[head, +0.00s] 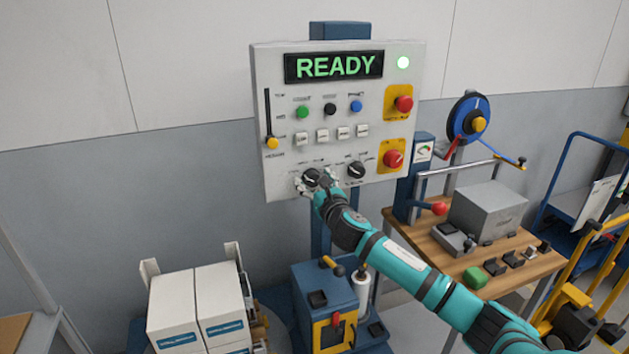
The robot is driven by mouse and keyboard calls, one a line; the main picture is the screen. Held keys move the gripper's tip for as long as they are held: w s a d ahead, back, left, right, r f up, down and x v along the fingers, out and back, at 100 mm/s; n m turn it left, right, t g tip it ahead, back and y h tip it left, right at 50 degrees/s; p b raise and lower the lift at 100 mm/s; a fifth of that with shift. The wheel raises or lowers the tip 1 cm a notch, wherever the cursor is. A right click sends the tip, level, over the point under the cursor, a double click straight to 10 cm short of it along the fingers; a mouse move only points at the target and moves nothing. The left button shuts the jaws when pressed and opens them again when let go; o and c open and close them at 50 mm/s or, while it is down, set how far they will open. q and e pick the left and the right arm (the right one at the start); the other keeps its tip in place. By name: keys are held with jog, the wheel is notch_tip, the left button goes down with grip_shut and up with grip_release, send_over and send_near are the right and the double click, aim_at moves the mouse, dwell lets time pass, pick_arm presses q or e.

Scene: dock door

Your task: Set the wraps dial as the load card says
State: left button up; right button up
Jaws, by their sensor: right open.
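The grey control panel (283,112) has a lit READY display (333,67). Two black rotary dials sit low on it: a left dial (311,176) and a right dial (356,169). Their labels are too small to read, so I cannot tell which is the wraps dial. My right gripper (318,184) is open at the left dial, with its fingers close around the dial's lower edge; whether they touch it I cannot tell. It partly hides that dial's surroundings. I cannot make out a readable load card. My left gripper is not in view.
Red buttons (404,104) on yellow plates, small coloured buttons and a slider (269,120) share the panel. Stacked white boxes (174,305) stand at lower left. A wooden bench (437,240) with a grey box (488,209) is at right, partly behind my right arm.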

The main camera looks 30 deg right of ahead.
jog(key=shift+w, duration=0.1)
jog(key=c, duration=1.2)
jog(key=shift+m, duration=0.3)
jog(key=m, duration=0.4)
jog(key=shift+p, duration=0.3)
jog(key=shift+m, duration=1.6)
jog(key=o, duration=1.2)
